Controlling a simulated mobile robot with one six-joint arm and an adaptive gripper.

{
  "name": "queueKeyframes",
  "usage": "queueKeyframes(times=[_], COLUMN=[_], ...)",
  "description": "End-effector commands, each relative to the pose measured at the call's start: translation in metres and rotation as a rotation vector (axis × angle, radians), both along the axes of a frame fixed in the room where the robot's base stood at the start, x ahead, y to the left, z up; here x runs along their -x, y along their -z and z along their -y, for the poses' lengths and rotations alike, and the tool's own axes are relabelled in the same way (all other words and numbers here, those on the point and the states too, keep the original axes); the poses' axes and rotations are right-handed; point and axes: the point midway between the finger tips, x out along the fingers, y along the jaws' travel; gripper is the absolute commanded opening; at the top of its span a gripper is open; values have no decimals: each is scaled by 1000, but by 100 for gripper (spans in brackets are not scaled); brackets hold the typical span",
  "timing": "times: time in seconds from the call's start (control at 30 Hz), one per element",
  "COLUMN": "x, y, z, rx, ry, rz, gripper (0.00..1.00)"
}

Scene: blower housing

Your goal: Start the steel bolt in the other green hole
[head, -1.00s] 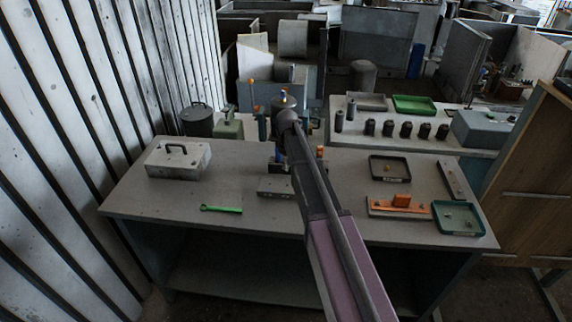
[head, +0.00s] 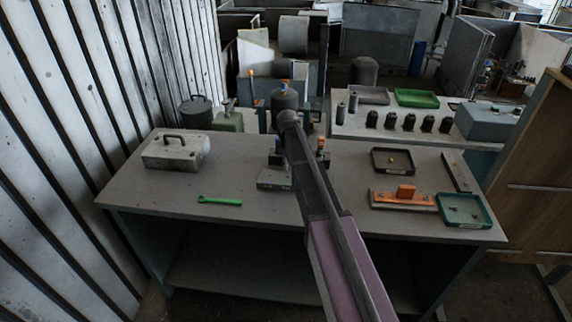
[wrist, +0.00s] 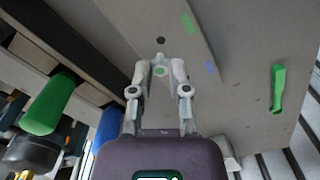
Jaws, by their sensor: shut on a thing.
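In the wrist view my gripper (wrist: 161,66) points at a grey plate-like block (wrist: 175,28). One dark hole (wrist: 160,40) shows in the block just beyond the fingertips. A green mark (wrist: 190,23) and a blue mark (wrist: 209,67) lie near the block's edge. In the head view the block (head: 272,178) sits mid-table, partly behind my arm, which hides my gripper. I cannot tell whether the bolt touches a hole.
A green wrench (head: 219,201) lies left of the block. A grey box with a handle (head: 176,150) stands at the table's back left. A black tray (head: 376,168), an orange fixture (head: 403,197) and a green tray (head: 480,221) are at right.

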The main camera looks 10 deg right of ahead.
Motion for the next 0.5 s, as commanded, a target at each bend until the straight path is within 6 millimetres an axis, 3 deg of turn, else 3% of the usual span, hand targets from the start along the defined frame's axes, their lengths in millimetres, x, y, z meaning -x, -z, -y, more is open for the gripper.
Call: queueKeyframes(times=[0.2, 0.5], x=[0, 0], y=[15, 19], z=[0, 1], rx=[0, 0], ry=[0, 1], rz=[0, 0], gripper=[0, 0])
